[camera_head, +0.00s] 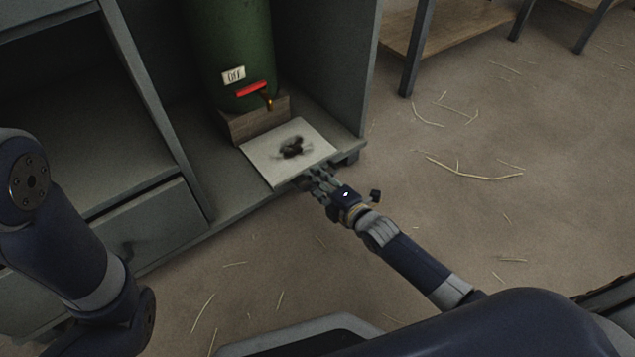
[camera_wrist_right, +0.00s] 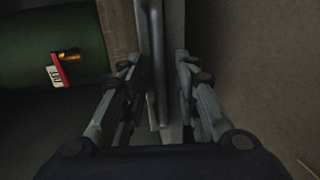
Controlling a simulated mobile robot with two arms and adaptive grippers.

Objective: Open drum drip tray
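A pale square tray (camera_head: 262,163) with a dark stain lies at the front of a cabinet compartment, below the green drum (camera_head: 232,50). The drum stands on a wooden block (camera_head: 254,124) and has a red handle (camera_head: 251,89), a small brass spout and a label reading "OFF". My right gripper (camera_head: 308,178) is at the front edge of the tray. In the right wrist view its fingers (camera_wrist_right: 163,95) are apart, with a grey upright edge or bar between them; contact cannot be told. The drum (camera_wrist_right: 50,45) shows there at left. My left gripper is out of view.
The grey cabinet has a drawer (camera_head: 146,222) and an open compartment at left, and a side wall (camera_head: 330,60) right of the drum. A wooden shelf unit (camera_head: 447,30) stands at the back right. The floor (camera_head: 460,205) is clear except for scattered straws.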

